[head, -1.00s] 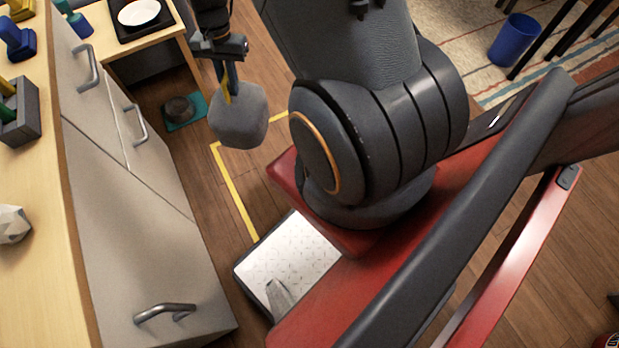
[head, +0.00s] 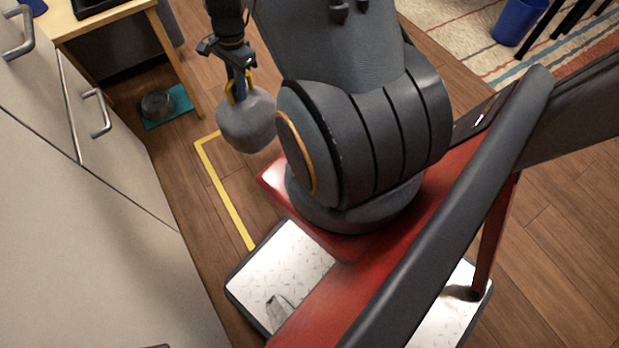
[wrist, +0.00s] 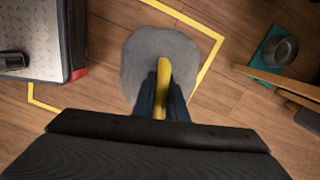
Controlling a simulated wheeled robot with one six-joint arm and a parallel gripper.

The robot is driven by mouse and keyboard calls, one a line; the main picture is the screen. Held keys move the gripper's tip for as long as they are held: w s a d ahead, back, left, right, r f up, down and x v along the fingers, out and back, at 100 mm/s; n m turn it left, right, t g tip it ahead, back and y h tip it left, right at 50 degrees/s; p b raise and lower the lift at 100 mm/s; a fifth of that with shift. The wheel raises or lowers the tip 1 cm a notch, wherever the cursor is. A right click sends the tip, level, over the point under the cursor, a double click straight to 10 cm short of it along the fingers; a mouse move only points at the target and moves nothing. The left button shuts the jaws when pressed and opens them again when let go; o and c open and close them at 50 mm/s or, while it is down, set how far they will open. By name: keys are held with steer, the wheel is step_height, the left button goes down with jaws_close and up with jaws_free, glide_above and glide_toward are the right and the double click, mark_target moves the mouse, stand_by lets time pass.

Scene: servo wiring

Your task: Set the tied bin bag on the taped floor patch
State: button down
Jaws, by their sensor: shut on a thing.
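The tied bin bag (head: 246,122) is a grey, lumpy bundle with a yellow tie. It hangs from my gripper (head: 238,90), which points down and is shut on the yellow tie. In the wrist view the bag (wrist: 150,50) lies beyond the fingers (wrist: 162,95), with the yellow tie (wrist: 163,75) between them. The taped floor patch is marked by yellow tape (head: 228,196) on the wooden floor. Part of its outline is hidden by my arm and base. In the wrist view the tape (wrist: 207,62) passes beside and behind the bag; the gap to the floor is hard to tell.
A metal bowl (head: 158,105) sits on a teal mat (head: 181,103) near a wooden table leg (head: 180,70). Grey cabinets (head: 90,220) line the left side. A blue bin (head: 518,22) stands on a striped rug (head: 460,45) at the upper right.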

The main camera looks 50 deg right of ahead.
steer(key=d+f+m+b, duration=0.1)
steer(key=f+b, duration=0.1)
steer(key=f+m+b, duration=0.1)
steer(key=f+b, duration=0.1)
steer(key=f, duration=0.1)
steer(key=w+d+f+m+b, duration=0.1)
steer(key=f+b, duration=0.1)
steer(key=shift+d+f, duration=0.3)
steer(key=shift+f, duration=0.05)
steer(key=shift+f+b, duration=2.55)
steer(key=shift+f, duration=2.5)
steer(key=c, duration=1.8)
jaws_free()
steer(key=shift+o, duration=0.2)
